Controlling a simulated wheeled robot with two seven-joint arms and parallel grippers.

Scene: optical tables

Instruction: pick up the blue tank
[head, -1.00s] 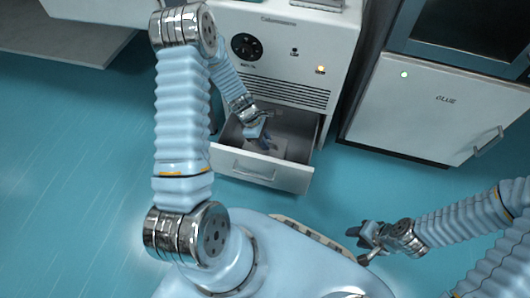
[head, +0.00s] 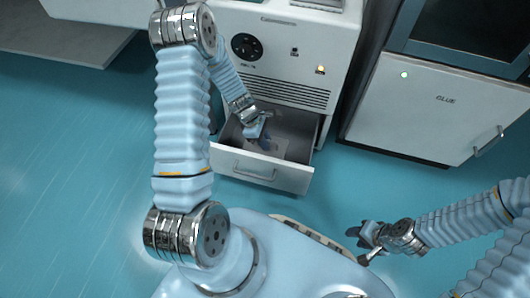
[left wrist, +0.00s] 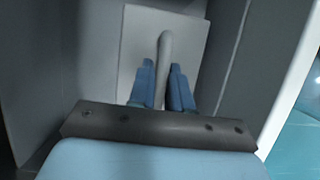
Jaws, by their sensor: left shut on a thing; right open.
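My left gripper (head: 264,142) reaches down into an open drawer (head: 262,172). In the left wrist view its two blue fingers (left wrist: 163,88) are shut on a slim pale grey rod with a rounded end, like a handle (left wrist: 164,50). A pale square plate (left wrist: 190,30) lies behind the rod at the drawer's bottom. No clearly blue tank body shows apart from the fingers, and I cannot tell whether the rod belongs to the tank. My right gripper (head: 366,240) is open and empty, low at the right, away from the drawer.
The drawer belongs to a white cabinet (head: 290,45) with a dial, lamps and a vent grille. Drawer walls stand close around my left gripper. Another white cabinet (head: 420,105) with a handle stands at the right. The teal floor (head: 70,180) is clear at the left.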

